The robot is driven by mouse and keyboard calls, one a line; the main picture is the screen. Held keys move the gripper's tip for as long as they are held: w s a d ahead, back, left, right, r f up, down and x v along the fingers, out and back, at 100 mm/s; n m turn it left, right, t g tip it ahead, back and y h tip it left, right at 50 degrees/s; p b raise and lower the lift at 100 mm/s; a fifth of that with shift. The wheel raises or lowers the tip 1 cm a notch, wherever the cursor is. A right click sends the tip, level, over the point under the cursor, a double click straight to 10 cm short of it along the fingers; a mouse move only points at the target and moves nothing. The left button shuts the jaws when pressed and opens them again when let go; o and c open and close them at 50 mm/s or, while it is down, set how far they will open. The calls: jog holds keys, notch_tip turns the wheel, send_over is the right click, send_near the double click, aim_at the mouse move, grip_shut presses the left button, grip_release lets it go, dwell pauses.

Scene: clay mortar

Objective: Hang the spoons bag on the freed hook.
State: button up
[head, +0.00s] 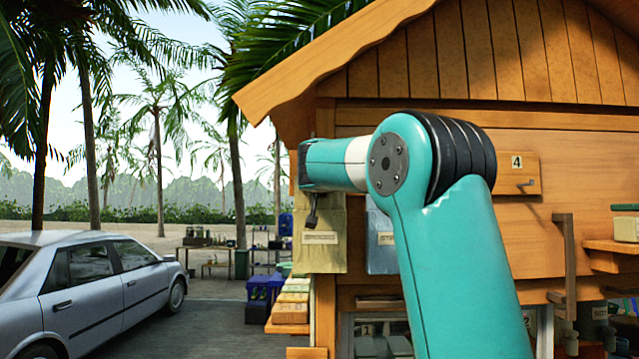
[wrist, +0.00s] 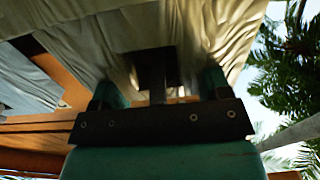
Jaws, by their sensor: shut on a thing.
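The khaki bag (head: 320,262) hangs below my gripper (head: 312,214) at the left corner of the wooden hut; its pale label is too small to read surely. In the wrist view, my gripper (wrist: 157,88) is shut on a dark piece at the top of the bag, whose beige cloth (wrist: 85,38) fills much of the picture. I cannot tell whether the bag touches a hook. A small hook (head: 534,182) on the board marked 4 (head: 505,186) is empty. Any hook behind my arm is hidden.
A blue-grey bag (head: 382,258) hangs just right of the khaki one, partly behind my arm. A wooden bracket (head: 565,255) and shelves (head: 612,246) stand out at the right. A silver car (head: 85,290) is parked at the left; the ground between is open.

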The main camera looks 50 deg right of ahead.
jog(key=o, duration=1.8)
jog(key=shift+c, duration=0.2)
jog(key=shift+s+a+f+b, duration=0.15)
jog(key=shift+s+a+b, duration=0.1)
jog(key=shift+b, duration=0.1)
jog(key=b+v, duration=0.8)
jog(key=v, duration=0.8)
jog(key=shift+s+a, duration=0.2)
jog(key=shift+a, duration=0.1)
